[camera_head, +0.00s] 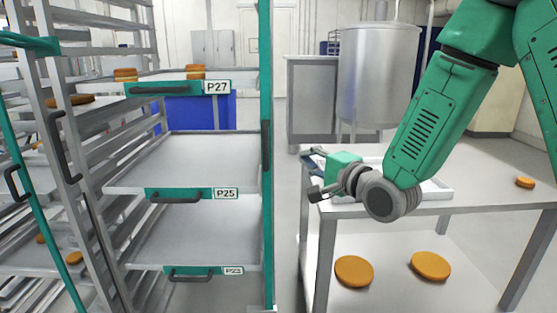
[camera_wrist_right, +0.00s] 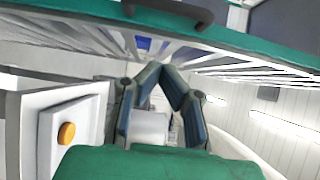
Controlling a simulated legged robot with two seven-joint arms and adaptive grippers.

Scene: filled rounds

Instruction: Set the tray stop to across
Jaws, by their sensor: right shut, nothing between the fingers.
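A tall green upright bar (camera_head: 265,60) with a dark handle (camera_head: 266,145) runs along the right front edge of the middle rack; it may be the tray stop, but no label confirms this. In the right wrist view a green bar (camera_wrist_right: 240,45) with a dark handle (camera_wrist_right: 165,12) crosses the top, beyond my fingertips. My right gripper (camera_head: 309,155) is right of the upright bar and apart from it, above the table's left end. In the right wrist view its fingers (camera_wrist_right: 158,67) meet at the tips with nothing between them. My left gripper is out of view.
The rack holds trays with green fronts labelled P27 (camera_head: 217,87), P25 (camera_head: 226,193) and a lower one. Another rack stands at the left. A steel table (camera_head: 480,180) with a lower shelf holding orange rounds (camera_head: 354,271) is at the right. A narrow floor gap separates rack and table.

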